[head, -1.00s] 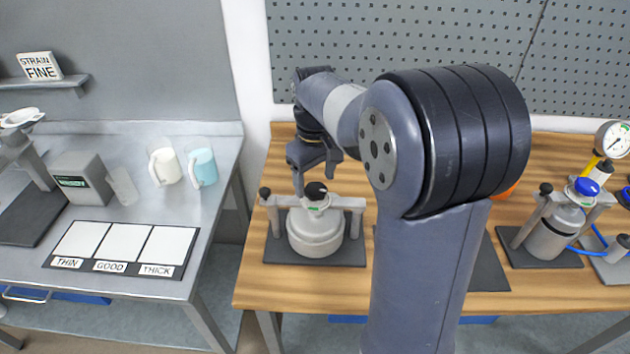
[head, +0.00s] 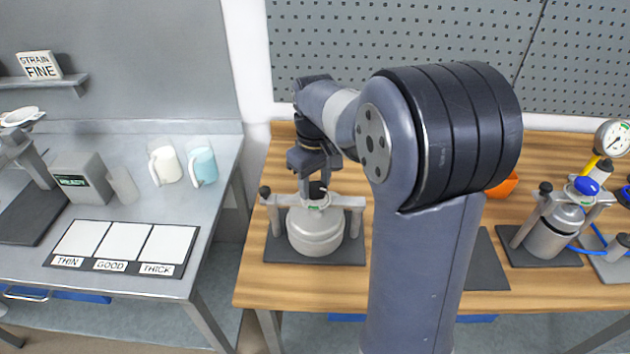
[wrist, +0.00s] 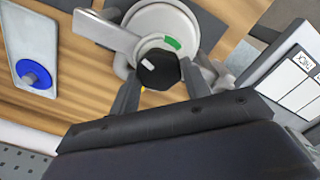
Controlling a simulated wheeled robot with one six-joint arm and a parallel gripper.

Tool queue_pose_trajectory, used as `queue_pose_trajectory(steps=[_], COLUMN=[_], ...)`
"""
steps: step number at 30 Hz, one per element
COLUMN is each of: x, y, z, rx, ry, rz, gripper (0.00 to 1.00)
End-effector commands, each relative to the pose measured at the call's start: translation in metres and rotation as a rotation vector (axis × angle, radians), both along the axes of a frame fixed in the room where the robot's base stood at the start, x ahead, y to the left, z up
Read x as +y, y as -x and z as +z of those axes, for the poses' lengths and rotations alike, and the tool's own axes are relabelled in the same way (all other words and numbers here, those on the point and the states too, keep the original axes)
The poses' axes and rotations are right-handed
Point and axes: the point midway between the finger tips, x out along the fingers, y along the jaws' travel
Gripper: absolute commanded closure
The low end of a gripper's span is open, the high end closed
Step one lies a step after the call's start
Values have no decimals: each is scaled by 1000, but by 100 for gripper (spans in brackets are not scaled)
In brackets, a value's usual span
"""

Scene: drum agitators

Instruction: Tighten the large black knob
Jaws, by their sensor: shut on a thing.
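In the wrist view the knob (wrist: 158,71) is a dark faceted cap with a small white mark, beside a green mark on the hub. My gripper (head: 317,184) comes down from above, and its two fingers stand on either side of the knob. In the wrist view my gripper (wrist: 160,84) is shut on the knob. The fingers partly hide the knob in the head view.
A smaller black knob (head: 264,191) tops the clamp's left post. Another drum (head: 548,238) with a blue knob and a gauge (head: 612,138) stand at the right. An orange object (head: 503,186) sits behind my arm. A grey table (head: 120,210) with cups is at the left.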

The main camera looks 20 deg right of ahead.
Motion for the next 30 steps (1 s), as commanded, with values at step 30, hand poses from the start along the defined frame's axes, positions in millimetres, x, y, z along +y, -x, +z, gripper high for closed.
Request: queue_pose_trajectory(steps=[30], x=[-1], y=[-1], z=[2], rx=[-1], ry=[0], rz=[-584], gripper=[78])
